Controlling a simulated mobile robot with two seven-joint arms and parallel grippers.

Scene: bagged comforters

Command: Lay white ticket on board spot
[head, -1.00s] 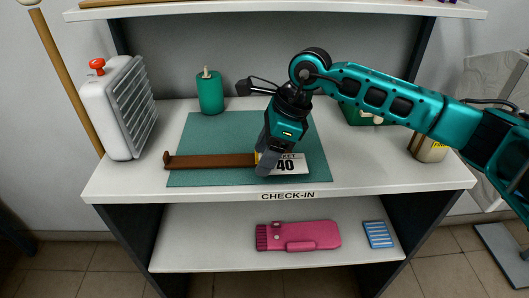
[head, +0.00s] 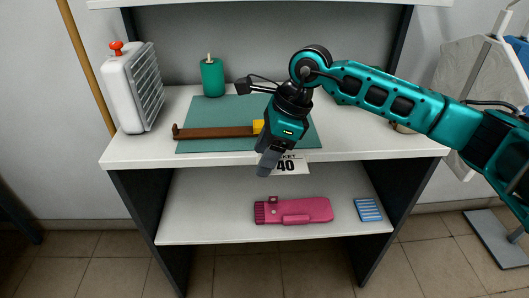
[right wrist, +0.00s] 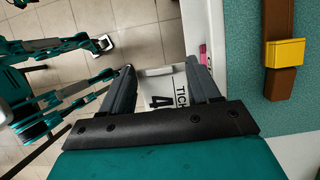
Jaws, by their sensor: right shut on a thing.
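My left gripper is not in view.
The white desk (head: 130,150) holds a green mat (head: 200,110), a brown bar (head: 215,132) with a yellow block (head: 258,126), a green canister (head: 212,78) and a white heater (head: 135,90). A pink case (head: 300,211) and a blue slatted item (head: 368,209) lie on the lower shelf.

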